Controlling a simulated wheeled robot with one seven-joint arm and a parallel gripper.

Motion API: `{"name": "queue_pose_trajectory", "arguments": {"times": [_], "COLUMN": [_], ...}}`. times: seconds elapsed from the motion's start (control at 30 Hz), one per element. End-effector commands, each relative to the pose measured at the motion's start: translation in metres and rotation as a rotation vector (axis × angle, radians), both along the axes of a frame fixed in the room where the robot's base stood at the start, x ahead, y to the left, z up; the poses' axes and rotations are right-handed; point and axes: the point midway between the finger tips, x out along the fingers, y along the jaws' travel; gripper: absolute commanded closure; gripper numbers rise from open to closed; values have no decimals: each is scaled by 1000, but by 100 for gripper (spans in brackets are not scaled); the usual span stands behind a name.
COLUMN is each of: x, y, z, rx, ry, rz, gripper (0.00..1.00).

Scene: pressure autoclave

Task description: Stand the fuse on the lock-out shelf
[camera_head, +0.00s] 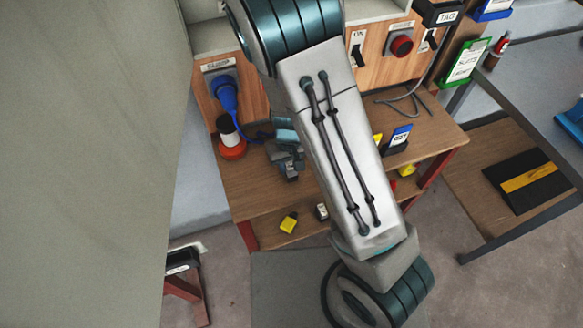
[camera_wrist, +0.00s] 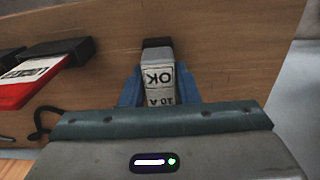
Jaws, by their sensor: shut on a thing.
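The fuse (camera_wrist: 158,85) is a pale block with a dark end cap, marked "OK" and "10 A", upside down in the wrist view. My gripper (camera_wrist: 160,92) is shut on it, with a blue finger on each side. In the head view my gripper (camera_head: 288,165) is over the wooden bench, left of my forearm; the fuse cannot be made out there. A low wooden shelf (camera_head: 270,234) under the bench top holds a yellow padlock-like piece (camera_head: 289,223) and a small dark-and-white block (camera_head: 321,211). No label shows which shelf is the lock-out shelf.
A blue-and-white card (camera_head: 399,136) in a dark holder stands to the right. My forearm hides the bench middle.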

Motion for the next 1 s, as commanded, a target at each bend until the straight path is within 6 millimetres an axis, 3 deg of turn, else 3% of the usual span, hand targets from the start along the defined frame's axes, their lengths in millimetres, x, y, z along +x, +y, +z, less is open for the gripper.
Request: {"name": "queue_pose_trajectory", "arguments": {"times": [0.2,0.4,0.43,0.5,0.83,1.0], "x": [0,0,0,0,0,1], "y": [-1,0,0,-1,0,1], "z": [-30,-31,-31,-31,-27,-6], "rx": [-1,0,0,0,0,2], "ry": [2,0,0,0,-1,-4], "rz": [-4,-2,-2,-2,-1,1], "gripper": [100,100,66,50,50,50]}}
